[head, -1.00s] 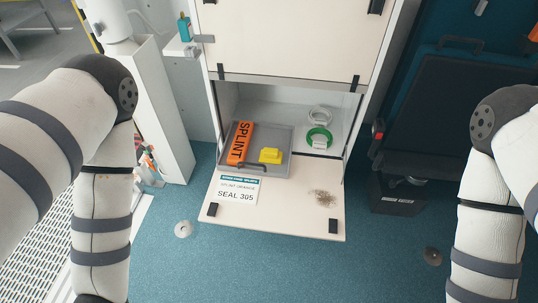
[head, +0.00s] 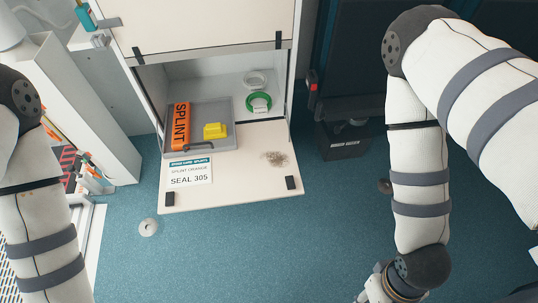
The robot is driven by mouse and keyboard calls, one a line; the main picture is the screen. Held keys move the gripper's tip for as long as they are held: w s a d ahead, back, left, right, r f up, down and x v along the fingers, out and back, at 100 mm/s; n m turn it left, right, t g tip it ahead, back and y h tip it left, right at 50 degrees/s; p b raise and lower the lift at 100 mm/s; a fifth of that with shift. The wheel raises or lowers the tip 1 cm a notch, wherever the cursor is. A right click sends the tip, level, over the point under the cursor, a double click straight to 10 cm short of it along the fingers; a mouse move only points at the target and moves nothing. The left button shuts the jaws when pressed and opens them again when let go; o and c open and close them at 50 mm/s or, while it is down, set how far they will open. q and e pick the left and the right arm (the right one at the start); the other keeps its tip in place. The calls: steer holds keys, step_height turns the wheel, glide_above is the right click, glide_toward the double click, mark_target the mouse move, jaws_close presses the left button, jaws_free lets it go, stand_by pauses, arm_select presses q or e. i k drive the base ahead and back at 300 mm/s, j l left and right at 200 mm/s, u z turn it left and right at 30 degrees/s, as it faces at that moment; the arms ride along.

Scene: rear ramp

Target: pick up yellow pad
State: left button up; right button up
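The yellow pad (head: 215,131) is a small yellow block. It lies in a grey tray (head: 222,108) inside the open lower compartment of a white cabinet, right of an orange splint (head: 181,126) lettered SPLINT. Nothing covers the pad. My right arm comes down on the right side, well away from the pad. Only the upper part of its gripper shows at the bottom edge; its fingertips are out of frame. My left arm is at the left edge, and its gripper is out of view.
The cabinet's flap (head: 237,182) is folded down, with a SEAL 305 label and a brownish tangle (head: 275,158) on it. A green roll (head: 259,103) and a white ring (head: 255,78) sit right of the tray. A black box (head: 343,138) stands right of the cabinet.

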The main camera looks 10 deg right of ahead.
mark_target(213, 130)
steer(key=i, duration=0.95)
steer(key=z, duration=0.05)
